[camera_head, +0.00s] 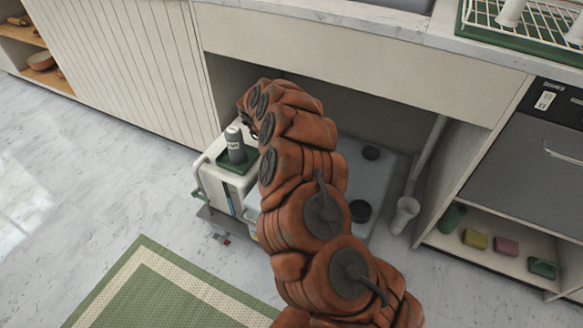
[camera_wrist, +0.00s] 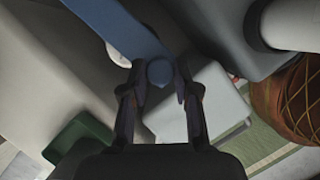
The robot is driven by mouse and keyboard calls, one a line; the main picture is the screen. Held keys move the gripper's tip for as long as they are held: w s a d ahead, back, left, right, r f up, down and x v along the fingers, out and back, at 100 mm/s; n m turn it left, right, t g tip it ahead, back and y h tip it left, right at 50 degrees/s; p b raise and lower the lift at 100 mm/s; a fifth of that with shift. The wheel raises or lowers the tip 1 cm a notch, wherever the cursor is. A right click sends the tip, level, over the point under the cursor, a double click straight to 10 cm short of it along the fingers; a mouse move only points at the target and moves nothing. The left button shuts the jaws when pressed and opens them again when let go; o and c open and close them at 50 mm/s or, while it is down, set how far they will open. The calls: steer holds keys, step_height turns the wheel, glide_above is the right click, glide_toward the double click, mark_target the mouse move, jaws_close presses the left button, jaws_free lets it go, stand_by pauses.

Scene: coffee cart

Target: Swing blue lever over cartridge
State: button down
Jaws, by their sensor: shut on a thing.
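In the wrist view, a flat blue lever (camera_wrist: 122,24) runs from the top edge down to a rounded blue knob (camera_wrist: 159,72). My gripper (camera_wrist: 160,76) is shut on this knob, one dark finger on each side. In the head view my arm hides the lever and most of the gripper. A grey cylinder with a pale label (camera_head: 235,146) stands upright on a green-topped white unit (camera_head: 214,181), left of my arm. I cannot tell whether it is the cartridge. A large grey rounded body (camera_wrist: 218,38) is right of the lever in the wrist view.
The unit sits under a counter (camera_head: 340,75) in an open bay. A white pipe (camera_head: 404,214) stands at the bay's right side. A lower shelf (camera_head: 490,255) holds several coloured items. A green mat (camera_head: 165,290) lies on the open floor in front.

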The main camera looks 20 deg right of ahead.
steer(key=shift+w+a+m+b, duration=0.6)
steer(key=shift+w+a+b, duration=0.1)
steer(key=shift+b, duration=0.3)
steer(key=c, duration=0.9)
jaws_free()
steer(key=shift+o, duration=0.2)
steer(key=shift+r, duration=0.1)
steer(key=v, duration=1.1)
steer(key=shift+w+a+r, duration=0.2)
steer(key=shift+a+r, duration=0.05)
steer(key=shift+r, duration=0.1)
